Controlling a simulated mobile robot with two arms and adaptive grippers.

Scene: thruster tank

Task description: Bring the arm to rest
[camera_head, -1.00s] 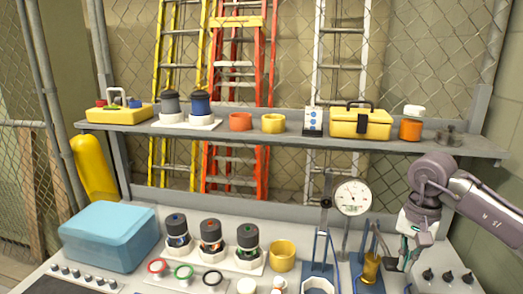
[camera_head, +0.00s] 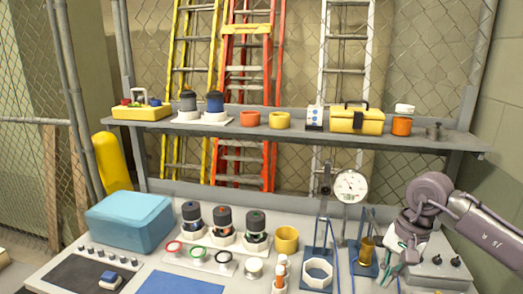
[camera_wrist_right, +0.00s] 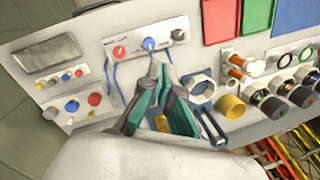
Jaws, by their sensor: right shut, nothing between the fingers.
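My right arm comes in from the right in the head view, with its wrist bent down over the right end of the workbench (camera_head: 215,262). My right gripper (camera_head: 392,268) points down beside the control box (camera_head: 440,268). In the right wrist view, the right gripper (camera_wrist_right: 163,82) has its green-and-grey fingers together, with nothing held. There its fingertips overlap the edge of a panel with red, blue and black knobs (camera_wrist_right: 148,45); contact cannot be told. My left gripper is in neither view.
Close left of the right gripper stand a yellow cylinder in a blue stand (camera_head: 366,252) and a dial gauge (camera_head: 351,186). Several black-topped jars (camera_head: 223,222) and a blue case (camera_head: 128,222) stand farther left. A loaded shelf (camera_head: 290,133) runs above. The blue mat (camera_head: 180,284) is clear.

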